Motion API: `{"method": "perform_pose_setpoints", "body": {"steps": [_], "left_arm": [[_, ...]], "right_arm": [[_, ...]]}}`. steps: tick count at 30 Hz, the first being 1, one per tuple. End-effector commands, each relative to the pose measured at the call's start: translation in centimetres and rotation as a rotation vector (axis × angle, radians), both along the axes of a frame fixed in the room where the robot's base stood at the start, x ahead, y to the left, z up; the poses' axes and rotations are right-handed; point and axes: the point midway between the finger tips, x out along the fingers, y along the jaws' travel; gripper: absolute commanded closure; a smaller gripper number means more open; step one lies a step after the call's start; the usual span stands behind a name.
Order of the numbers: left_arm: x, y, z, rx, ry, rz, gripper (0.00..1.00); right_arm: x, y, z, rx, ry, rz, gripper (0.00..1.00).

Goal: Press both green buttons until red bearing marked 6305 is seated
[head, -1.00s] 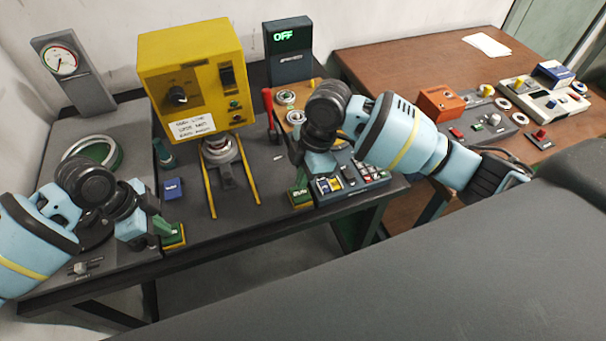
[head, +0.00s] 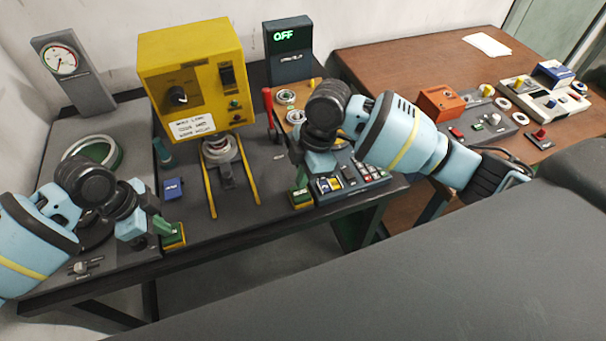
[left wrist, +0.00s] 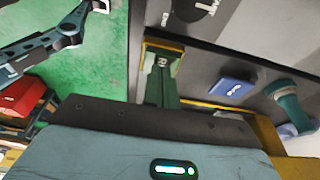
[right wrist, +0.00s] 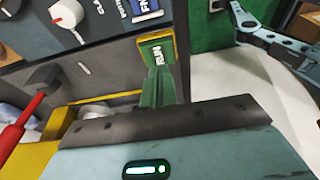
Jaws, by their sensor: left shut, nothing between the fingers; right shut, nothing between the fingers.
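The left green button (head: 174,238), in a yellow housing, stands at the table's front edge. My left gripper (head: 163,224) is shut and empty, its green fingertips at the button's top; the left wrist view shows the button (left wrist: 165,48) just beyond them. The right green button (head: 301,199) is similar. My right gripper (head: 300,178) is shut and empty, its tips at that button, also in the right wrist view (right wrist: 157,48). Both tips seem to touch or nearly touch. A bearing ring (head: 222,150) sits under the yellow press (head: 190,80); its marking and seating cannot be made out.
Yellow guard rails (head: 211,190) flank the press front. A blue block (head: 174,188) lies left of them. A gauge (head: 64,62) stands at back left, a display reading OFF (head: 287,38) behind. A red lever (head: 269,108) and a button panel (head: 350,178) are near my right arm.

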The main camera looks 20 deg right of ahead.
Motion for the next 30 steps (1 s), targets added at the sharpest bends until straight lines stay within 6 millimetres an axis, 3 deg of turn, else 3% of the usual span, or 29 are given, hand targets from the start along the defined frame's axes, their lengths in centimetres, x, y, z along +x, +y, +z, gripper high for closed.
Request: {"method": "perform_pose_setpoints", "body": {"steps": [30], "left_arm": [[0.0,0.0,0.0,0.0,0.0,0.0,1.0]], "right_arm": [[0.0,0.0,-1.6,0.001,0.001,0.0,1.0]]}}
